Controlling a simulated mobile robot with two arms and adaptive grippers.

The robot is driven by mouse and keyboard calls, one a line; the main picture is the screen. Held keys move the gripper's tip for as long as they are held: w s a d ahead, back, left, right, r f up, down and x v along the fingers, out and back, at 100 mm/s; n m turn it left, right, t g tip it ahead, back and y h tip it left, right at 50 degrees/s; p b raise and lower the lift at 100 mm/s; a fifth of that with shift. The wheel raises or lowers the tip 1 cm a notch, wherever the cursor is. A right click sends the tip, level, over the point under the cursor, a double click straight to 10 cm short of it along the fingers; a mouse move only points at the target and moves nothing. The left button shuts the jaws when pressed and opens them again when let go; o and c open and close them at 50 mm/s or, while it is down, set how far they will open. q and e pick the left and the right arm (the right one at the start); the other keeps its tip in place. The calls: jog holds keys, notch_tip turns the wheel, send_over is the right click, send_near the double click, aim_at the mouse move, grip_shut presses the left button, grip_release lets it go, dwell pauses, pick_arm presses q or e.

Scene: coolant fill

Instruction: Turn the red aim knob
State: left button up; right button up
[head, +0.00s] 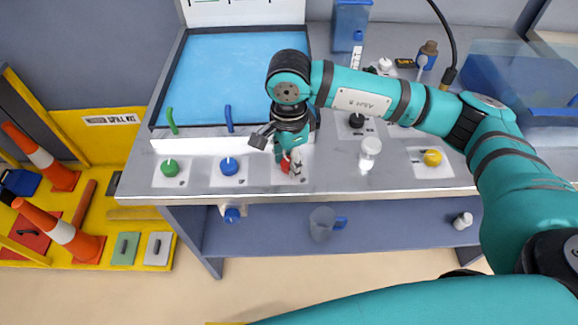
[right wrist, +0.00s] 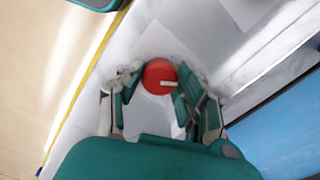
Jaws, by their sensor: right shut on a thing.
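The red aim knob (head: 285,165) sits on a white plate on the bench front, right of the blue knob. My right gripper (head: 291,164) reaches down over it and partly hides it in the head view. In the right wrist view the red knob (right wrist: 159,76) shows as a round red cap with a white pointer mark. The fingers of my right gripper (right wrist: 155,92) stand on either side of the knob, shut on it. My left gripper is not in view.
A green knob (head: 170,167) and a blue knob (head: 229,166) stand to the left, a yellow knob (head: 433,158) to the right. A white-capped bottle (head: 369,154) stands close on the right. A blue tray (head: 232,72) lies behind. A jug (head: 322,223) is on the lower shelf.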

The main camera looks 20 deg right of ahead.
jog(key=shift+n+b, duration=0.3)
jog(key=o, duration=1.1)
jog(key=shift+o, duration=0.2)
notch_tip(320, 180, up, 12)
dwell(0.4)
